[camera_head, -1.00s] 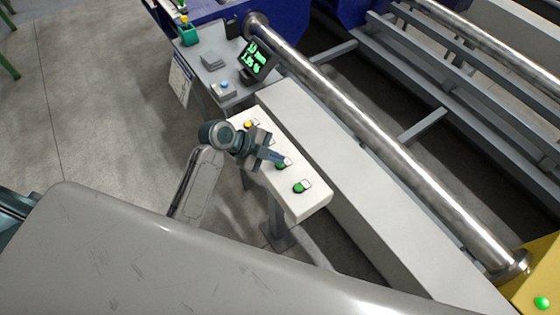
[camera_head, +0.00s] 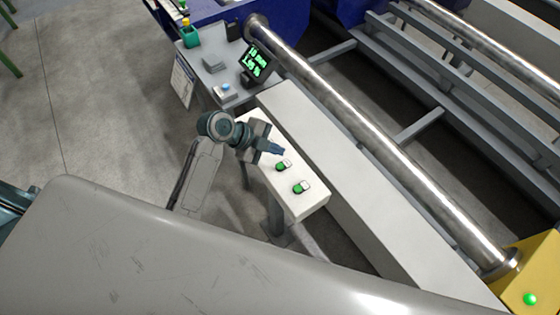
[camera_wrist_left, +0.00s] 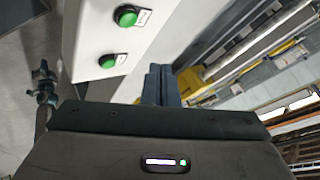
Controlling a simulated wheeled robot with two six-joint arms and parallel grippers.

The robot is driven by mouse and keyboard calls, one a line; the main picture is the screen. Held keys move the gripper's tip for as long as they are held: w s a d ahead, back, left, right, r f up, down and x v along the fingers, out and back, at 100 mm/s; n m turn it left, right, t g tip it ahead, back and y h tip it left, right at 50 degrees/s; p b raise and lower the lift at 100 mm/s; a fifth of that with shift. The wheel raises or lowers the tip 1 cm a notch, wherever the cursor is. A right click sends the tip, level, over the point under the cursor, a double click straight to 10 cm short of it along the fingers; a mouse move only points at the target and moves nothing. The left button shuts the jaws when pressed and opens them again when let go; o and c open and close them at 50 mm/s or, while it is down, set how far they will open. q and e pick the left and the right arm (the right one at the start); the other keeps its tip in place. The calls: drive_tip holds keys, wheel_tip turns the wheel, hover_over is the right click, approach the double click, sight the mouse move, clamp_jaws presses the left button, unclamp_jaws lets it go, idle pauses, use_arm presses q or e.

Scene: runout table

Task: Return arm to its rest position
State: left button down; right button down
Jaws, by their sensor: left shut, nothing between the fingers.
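My left gripper (camera_head: 276,149) is shut and empty in the head view. It hangs over the white button panel (camera_head: 307,206), near its green buttons. One green button (camera_head: 281,166) lies just beyond the fingertips, and another green button (camera_head: 299,188) is nearer the panel's end. In the left wrist view the shut fingers (camera_wrist_left: 161,84) point past the panel (camera_wrist_left: 88,70), with two green buttons (camera_wrist_left: 126,16) to their left. The arm covers the panel's far part. My right gripper is not in view.
A long steel roller (camera_head: 370,140) runs beside a pale beam (camera_head: 330,160) right of the panel. A grey console (camera_head: 212,65) with a green-lit display (camera_head: 257,62) stands behind. A yellow block (camera_head: 530,275) is at lower right. Open floor (camera_head: 100,90) lies left.

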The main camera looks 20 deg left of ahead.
use_arm(q)
drive_tip(key=shift+s, duration=0.1)
idle(0.5)
drive_tip(key=s+a+n+y, duration=0.5)
drive_tip(key=s+a+n, duration=0.1)
drive_tip(key=s+n, duration=0.45)
drive_tip(key=s+a+n+y, duration=0.4)
drive_tip(key=s+a+n, duration=0.2)
drive_tip(key=s+n, duration=0.5)
wheel_tip(320, 180, down, 36)
drive_tip(key=s+a+g+b, duration=0.2)
drive_tip(key=b, duration=0.3)
drive_tip(key=s+a+f+g+b, duration=0.1)
drive_tip(key=s+f+b, duration=0.2)
drive_tip(key=s+f, duration=1.5)
wheel_tip(320, 180, down, 4)
drive_tip(key=shift+a+r, duration=0.25)
drive_tip(key=shift+m, duration=0.25)
